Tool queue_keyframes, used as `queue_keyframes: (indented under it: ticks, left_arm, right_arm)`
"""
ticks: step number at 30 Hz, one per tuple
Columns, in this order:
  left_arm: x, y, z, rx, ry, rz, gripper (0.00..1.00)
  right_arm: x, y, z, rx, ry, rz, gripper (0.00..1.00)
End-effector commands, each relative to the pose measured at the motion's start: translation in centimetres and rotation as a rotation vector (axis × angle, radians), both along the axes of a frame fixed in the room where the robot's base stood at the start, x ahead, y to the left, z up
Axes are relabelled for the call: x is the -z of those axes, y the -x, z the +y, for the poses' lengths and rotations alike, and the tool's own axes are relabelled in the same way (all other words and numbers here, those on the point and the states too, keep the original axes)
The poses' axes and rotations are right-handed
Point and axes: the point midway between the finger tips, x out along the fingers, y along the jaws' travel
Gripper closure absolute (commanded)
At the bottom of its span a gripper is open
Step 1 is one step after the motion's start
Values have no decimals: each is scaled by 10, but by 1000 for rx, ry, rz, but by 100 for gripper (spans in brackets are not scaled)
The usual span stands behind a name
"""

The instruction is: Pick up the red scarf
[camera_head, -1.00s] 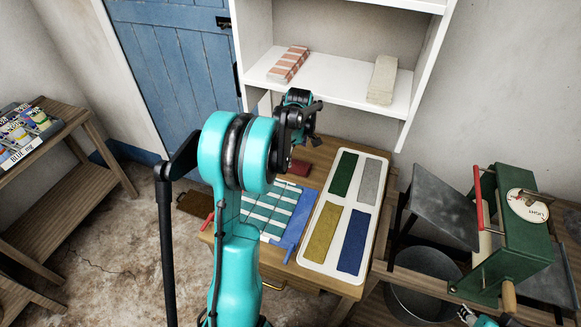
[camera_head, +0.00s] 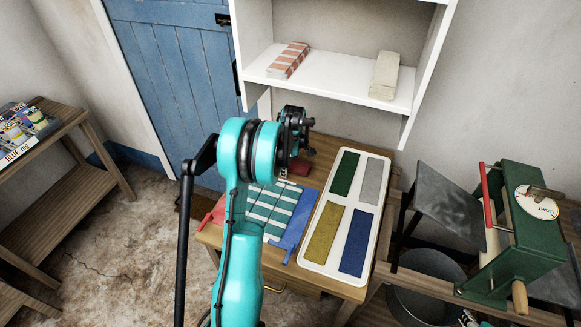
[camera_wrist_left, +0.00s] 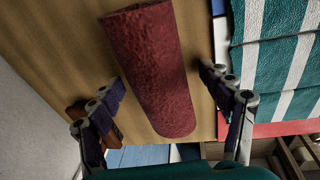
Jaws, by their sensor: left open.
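The red scarf (camera_head: 299,167) is a dark red roll at the back of the wooden table, partly hidden behind my left arm in the head view. In the left wrist view the rolled scarf (camera_wrist_left: 158,68) lies on bare wood, its near end between my fingers. My left gripper (camera_head: 297,146) is above the back of the table, close to the scarf. In the left wrist view my left gripper (camera_wrist_left: 150,90) is open, one finger on each side of the roll with a gap to each.
A green-and-white striped cloth (camera_head: 270,208) and a blue strip (camera_head: 294,222) lie just in front of the scarf. A white tray (camera_head: 310,250) with colored panels stands to the right. A white shelf (camera_head: 335,80) with folded cloths rises behind.

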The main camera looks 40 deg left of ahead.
Motion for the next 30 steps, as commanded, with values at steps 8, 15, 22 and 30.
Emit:
queue_keyframes:
  ticks: [8,15,22,30]
  left_arm:
    - [-1,0,0,0,0,0,77]
    - [-1,0,0,0,0,1,83]
    - [-9,0,0,0,0,0,83]
    - [-42,1,0,0,0,0,83]
  right_arm:
    - [-1,0,0,0,0,0,60]
    - [-1,0,0,0,0,0,60]
    - [-5,0,0,0,0,0,60]
    - [-22,0,0,0,0,0,60]
